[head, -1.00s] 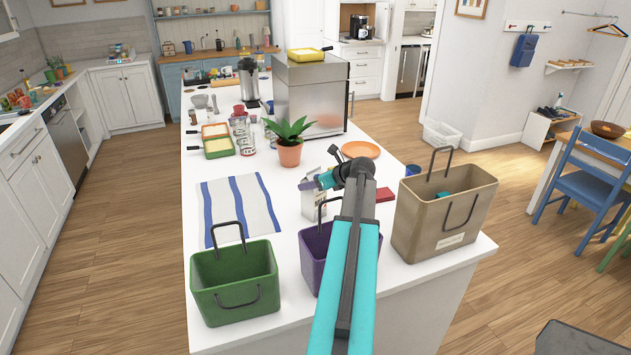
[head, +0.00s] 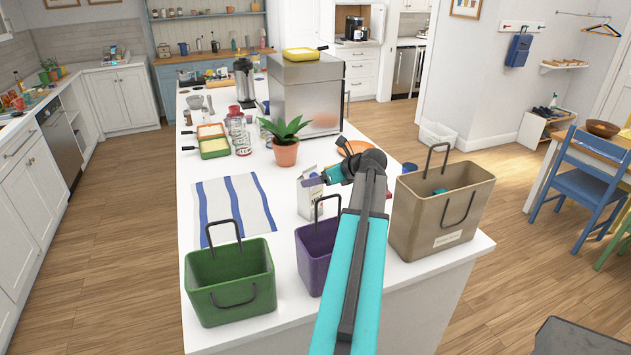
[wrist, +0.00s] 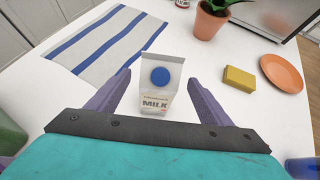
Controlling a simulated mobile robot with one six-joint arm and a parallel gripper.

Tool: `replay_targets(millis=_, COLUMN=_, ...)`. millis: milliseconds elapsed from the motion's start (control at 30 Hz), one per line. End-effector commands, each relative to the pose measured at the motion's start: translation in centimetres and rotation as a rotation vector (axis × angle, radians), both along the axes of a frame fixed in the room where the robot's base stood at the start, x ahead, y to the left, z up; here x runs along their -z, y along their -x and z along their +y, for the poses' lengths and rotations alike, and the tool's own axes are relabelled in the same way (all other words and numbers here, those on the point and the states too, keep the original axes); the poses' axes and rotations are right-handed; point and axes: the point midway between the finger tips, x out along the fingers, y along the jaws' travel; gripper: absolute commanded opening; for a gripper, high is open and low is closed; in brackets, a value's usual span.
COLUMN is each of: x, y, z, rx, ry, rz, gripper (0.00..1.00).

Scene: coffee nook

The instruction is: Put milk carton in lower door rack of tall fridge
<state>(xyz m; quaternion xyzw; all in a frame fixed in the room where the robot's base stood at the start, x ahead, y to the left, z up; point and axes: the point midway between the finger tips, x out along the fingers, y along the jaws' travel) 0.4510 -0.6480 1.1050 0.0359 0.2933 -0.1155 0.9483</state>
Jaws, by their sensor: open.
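The milk carton (head: 309,197) is white with a blue cap and stands upright on the white island counter. In the wrist view the carton (wrist: 157,88) stands between the two purple fingers of my open gripper (wrist: 158,92). I cannot tell whether either finger touches it. In the head view my gripper (head: 312,180) is at the carton's upper part, and my arm hides some of the area to its right. No tall fridge or door rack can be made out in these views.
A purple bag (head: 313,262) stands just in front of the carton, with a green bag (head: 230,285) to its left and a tan bag (head: 425,215) to the right. A potted plant (head: 285,150) stands behind. A yellow sponge-like block (wrist: 239,78) and orange plate (wrist: 281,72) lie to the right.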

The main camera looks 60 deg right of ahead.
Motion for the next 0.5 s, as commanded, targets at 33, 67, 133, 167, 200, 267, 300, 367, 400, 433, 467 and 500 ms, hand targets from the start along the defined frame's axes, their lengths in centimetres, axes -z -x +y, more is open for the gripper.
replay_targets(millis=33, x=-0.3, y=0.7, z=0.2, rx=0.002, ry=0.003, rz=0.000, gripper=0.73)
replay_targets(millis=67, x=-0.6, y=1.1, z=0.3, rx=0.001, ry=0.002, rz=-0.001, gripper=0.73)
replay_targets(millis=133, x=-1.1, y=1.9, z=0.5, rx=0.002, ry=0.002, rz=-0.001, gripper=0.73)
replay_targets(millis=167, x=-1.4, y=2.2, z=0.6, rx=0.002, ry=0.001, rz=-0.001, gripper=0.73)
replay_targets(millis=200, x=-1.7, y=2.7, z=0.7, rx=0.001, ry=0.002, rz=-0.001, gripper=0.73)
replay_targets(millis=267, x=-2.2, y=3.3, z=0.8, rx=0.002, ry=0.003, rz=0.000, gripper=0.73)
replay_targets(millis=300, x=-2.4, y=3.7, z=0.9, rx=0.002, ry=0.001, rz=-0.001, gripper=0.73)
replay_targets(millis=367, x=-2.8, y=4.1, z=1.0, rx=0.000, ry=0.002, rz=-0.001, gripper=0.73)
replay_targets(millis=400, x=-3.0, y=4.4, z=1.1, rx=0.000, ry=0.002, rz=-0.001, gripper=0.73)
replay_targets(millis=433, x=-3.2, y=4.5, z=1.1, rx=0.000, ry=0.002, rz=-0.001, gripper=0.73)
replay_targets(millis=467, x=-3.3, y=4.7, z=1.2, rx=0.000, ry=0.002, rz=-0.001, gripper=0.73)
replay_targets(millis=500, x=-3.4, y=4.8, z=1.2, rx=-0.001, ry=0.001, rz=-0.001, gripper=0.73)
